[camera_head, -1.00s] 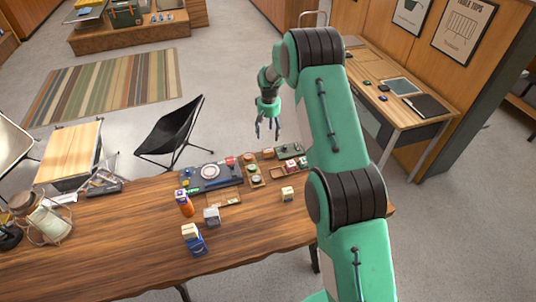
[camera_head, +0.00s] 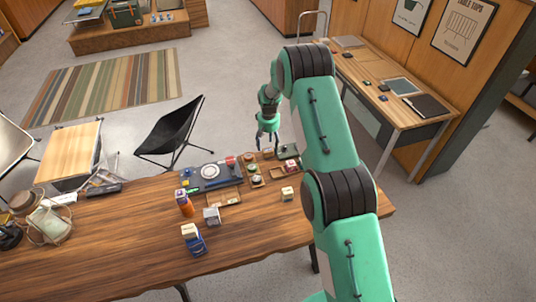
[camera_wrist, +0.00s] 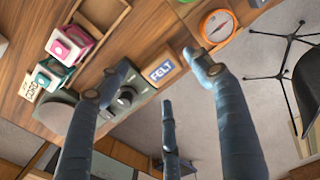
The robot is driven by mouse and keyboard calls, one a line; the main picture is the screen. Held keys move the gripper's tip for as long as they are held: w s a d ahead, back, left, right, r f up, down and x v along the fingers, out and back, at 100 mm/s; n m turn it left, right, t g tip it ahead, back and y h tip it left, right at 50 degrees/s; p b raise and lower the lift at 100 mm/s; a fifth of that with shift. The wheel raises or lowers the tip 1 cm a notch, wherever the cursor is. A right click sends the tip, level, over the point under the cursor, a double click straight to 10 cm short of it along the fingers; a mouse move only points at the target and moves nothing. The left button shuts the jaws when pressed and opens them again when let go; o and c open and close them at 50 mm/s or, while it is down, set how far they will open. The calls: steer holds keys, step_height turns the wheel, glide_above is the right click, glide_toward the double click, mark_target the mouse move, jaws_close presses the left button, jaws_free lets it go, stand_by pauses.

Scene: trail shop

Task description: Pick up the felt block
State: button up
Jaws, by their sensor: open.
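The felt block (camera_wrist: 160,71) is a small wooden-edged block with a blue label reading FELT. In the wrist view it lies near the table edge, between the tips of my spread fingers and apart from them. My gripper (camera_head: 267,143) is open and empty, above the far edge of the table in the head view. There the fingers overlap the block's area, so the block is hard to make out. The exact height of the fingertips above the block cannot be told.
An orange compass (camera_wrist: 218,25) lies right of the block in the wrist view. A dark device with knobs (camera_wrist: 125,98) is close on its left. A pink-and-white block (camera_wrist: 70,45) and a wooden tray (camera_wrist: 125,10) are nearby. A black chair (camera_head: 172,130) stands beyond the table.

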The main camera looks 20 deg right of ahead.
mark_target(268, 149)
steer(key=shift+f, duration=0.1)
steer(key=shift+a+f, duration=0.15)
steer(key=shift+f, duration=2.35)
steer(key=shift+c, duration=0.5)
steer(key=c, duration=1.3)
